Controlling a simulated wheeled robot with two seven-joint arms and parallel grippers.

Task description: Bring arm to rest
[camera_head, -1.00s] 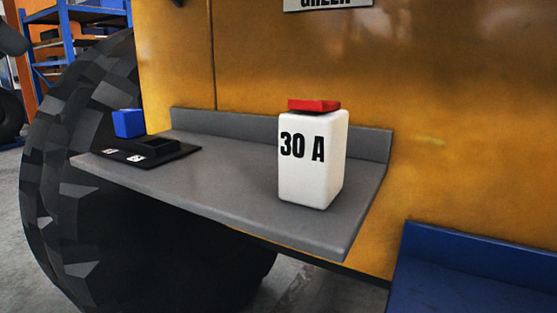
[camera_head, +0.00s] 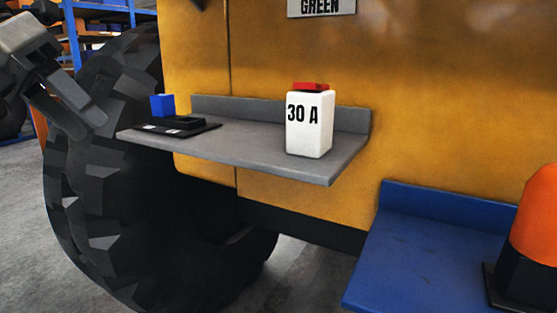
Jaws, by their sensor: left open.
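My left gripper (camera_head: 75,110) shows at the upper left, in front of the big black tyre. Its fingers are open and empty, pointing down and to the right. It is apart from the grey shelf (camera_head: 250,152) and from everything on it. My right gripper is out of view.
On the shelf are a white block marked 30 A (camera_head: 309,130) with a red top (camera_head: 311,87), and a black tray (camera_head: 170,128) with a blue cube (camera_head: 162,105). A large tyre (camera_head: 100,190) stands left. A blue shelf (camera_head: 420,250) with an orange beacon (camera_head: 538,225) is right.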

